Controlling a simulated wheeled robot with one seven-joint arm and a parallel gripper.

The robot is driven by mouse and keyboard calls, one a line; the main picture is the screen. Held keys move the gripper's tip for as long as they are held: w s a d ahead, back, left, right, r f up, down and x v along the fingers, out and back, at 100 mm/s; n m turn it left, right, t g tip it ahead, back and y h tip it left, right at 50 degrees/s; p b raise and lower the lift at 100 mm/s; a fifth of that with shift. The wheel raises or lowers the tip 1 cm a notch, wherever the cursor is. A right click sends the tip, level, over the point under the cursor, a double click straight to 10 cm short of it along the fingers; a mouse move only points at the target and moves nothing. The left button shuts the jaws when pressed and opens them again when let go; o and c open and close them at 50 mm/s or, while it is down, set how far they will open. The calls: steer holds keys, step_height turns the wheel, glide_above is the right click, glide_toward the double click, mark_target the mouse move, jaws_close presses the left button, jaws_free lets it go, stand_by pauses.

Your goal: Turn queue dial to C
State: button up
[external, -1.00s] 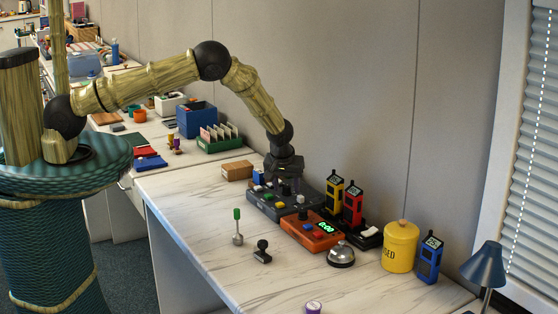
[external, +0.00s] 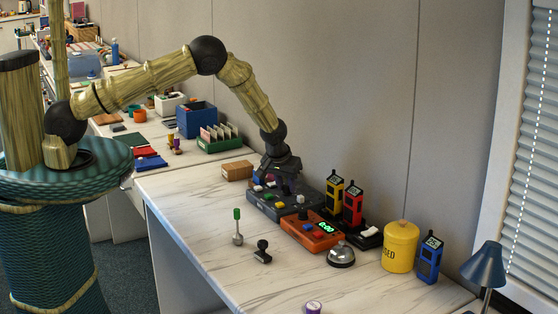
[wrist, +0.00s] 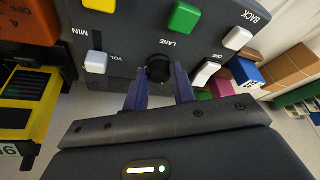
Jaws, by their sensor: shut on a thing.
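The dark grey control panel (external: 262,207) stands on the desk against the wall, and its face with buttons fills the top of the wrist view (wrist: 215,50). My gripper (wrist: 160,85) is shut on a black dial knob (wrist: 159,67) on that panel, one blue-violet finger on each side. A LANE label shows near the knob; no queue label or letter C can be read. In the external view my gripper (external: 277,175) is tilted over the panel's back left part and hides some of it.
An orange timer box (external: 312,236) with a green display sits right beside the panel. A yellow radio (external: 334,192) and a red radio (external: 352,205) stand behind it. A silver bell (external: 341,256) and yellow tin (external: 400,248) are to the right.

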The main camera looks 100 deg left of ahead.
steer(key=m+t+b, duration=0.1)
steer(key=m, duration=0.2)
steer(key=shift+s+a+b, duration=0.1)
steer(key=shift+s+b, duration=0.05)
steer(key=shift+b, duration=0.15)
steer(key=m+t+h, duration=0.1)
steer(key=m, duration=0.3)
steer(key=shift+a+b, duration=0.1)
steer(key=shift+b, duration=0.3)
steer(key=m+t+h, duration=0.1)
steer(key=m, duration=0.2)
steer(key=shift+s+r+m, duration=0.1)
steer(key=shift+m, duration=0.3)
steer(key=shift+a+m+t+h+p, duration=0.15)
steer(key=shift+m+h, duration=0.25)
steer(key=shift+m, duration=0.45)
steer(key=shift+d+m+t+h+p, duration=0.15)
steer(key=shift+m+h, duration=0.25)
steer(key=shift+m, duration=0.45)
steer(key=shift+a, duration=0.1)
steer(key=o, duration=1)
